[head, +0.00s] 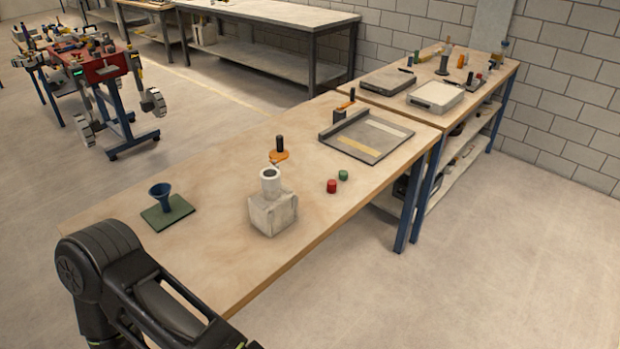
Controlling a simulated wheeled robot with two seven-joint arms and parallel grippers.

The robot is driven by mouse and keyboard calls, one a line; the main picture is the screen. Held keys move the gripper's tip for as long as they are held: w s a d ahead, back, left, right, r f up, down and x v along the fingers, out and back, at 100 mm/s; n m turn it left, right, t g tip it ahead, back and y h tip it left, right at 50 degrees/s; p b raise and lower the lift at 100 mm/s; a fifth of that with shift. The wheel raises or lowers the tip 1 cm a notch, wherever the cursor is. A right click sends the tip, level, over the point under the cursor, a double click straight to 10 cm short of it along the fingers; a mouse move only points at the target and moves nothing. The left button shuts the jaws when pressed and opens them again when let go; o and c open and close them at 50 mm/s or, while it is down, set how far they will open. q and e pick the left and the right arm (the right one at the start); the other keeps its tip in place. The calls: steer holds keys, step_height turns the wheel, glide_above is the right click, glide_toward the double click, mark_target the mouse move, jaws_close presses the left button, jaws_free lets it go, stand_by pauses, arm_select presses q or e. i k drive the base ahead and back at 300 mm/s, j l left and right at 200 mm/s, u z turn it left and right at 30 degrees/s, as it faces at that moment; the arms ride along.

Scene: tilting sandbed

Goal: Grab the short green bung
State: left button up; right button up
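The short green bung (343,175) stands on the wooden table, right of the middle. A red bung (331,186) is close beside it, at its front left. Both look small and upright. A black arm of mine comes in at the lower left over the table's near end. Its fingertips are not in the picture, so I see no gripper near the green bung.
A pale block with a cylinder (272,213) stands left of the bungs. A blue funnel (161,196) is on a green plate (180,210). A grey tray (345,148) lies behind the bungs, an orange-based black handle (279,148) to their left. Table around the bungs is clear.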

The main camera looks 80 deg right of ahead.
mark_target(343, 174)
steer(key=z, duration=2.45)
steer(key=i+l, duration=0.8)
steer(key=l, duration=0.15)
steer(key=i+l, duration=0.15)
steer(key=l, duration=0.2)
steer(key=i+l+u, duration=0.1)
steer(key=l, duration=0.25)
steer(key=i+l, duration=0.2)
steer(key=l, duration=0.15)
steer(key=i+l, duration=0.1)
steer(key=l, duration=0.25)
steer(key=i+l+u, duration=0.1)
steer(key=l, duration=0.25)
steer(key=i+l, duration=0.15)
steer(key=l, duration=0.2)
